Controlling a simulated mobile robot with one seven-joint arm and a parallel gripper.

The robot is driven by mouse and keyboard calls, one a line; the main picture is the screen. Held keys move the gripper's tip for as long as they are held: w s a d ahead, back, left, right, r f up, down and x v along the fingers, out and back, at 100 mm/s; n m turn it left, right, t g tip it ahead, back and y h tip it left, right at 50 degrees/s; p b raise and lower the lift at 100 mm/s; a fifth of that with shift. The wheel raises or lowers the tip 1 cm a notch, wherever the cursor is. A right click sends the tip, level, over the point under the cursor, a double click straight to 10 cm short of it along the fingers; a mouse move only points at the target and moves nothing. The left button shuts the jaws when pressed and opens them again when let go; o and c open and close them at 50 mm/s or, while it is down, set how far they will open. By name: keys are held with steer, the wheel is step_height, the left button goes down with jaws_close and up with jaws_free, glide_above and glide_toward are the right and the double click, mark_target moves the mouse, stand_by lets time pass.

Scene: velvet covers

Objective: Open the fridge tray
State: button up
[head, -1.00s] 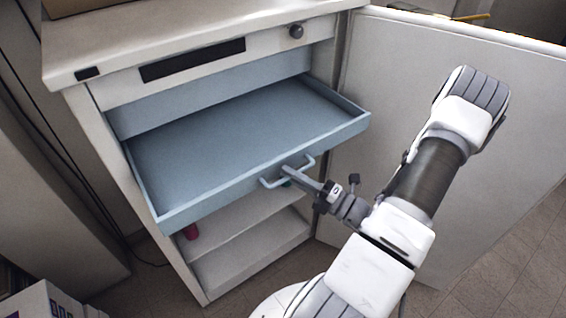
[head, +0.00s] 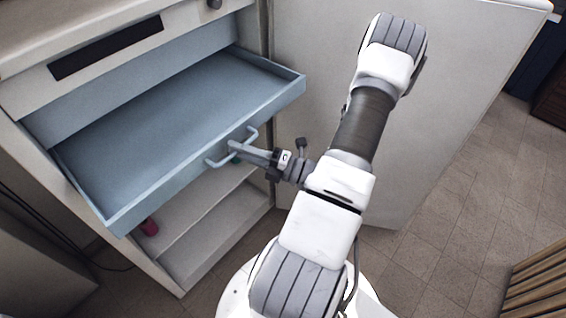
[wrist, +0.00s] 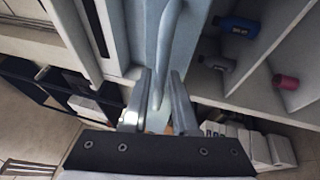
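The fridge tray (head: 165,125) is a pale blue drawer pulled well out of the white cabinet (head: 30,95). It is empty inside. Its bar handle (head: 218,162) is on the front panel. My gripper (head: 236,150) is at the middle of this handle. In the wrist view, the handle (wrist: 167,45) runs between the two fingers of my gripper (wrist: 160,85). The fingers stand apart, with narrow gaps seen beside the bar, so they look open around it. The far part of the handle's contact is hard to see.
A large white door (head: 400,110) stands open right of the tray, behind my arm. Shelves (head: 215,225) under the tray hold a red item (head: 149,227); a blue bottle (wrist: 240,27) shows in the wrist view.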

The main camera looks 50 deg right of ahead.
steer(key=b+v, duration=0.2)
steer(key=v, duration=1.5)
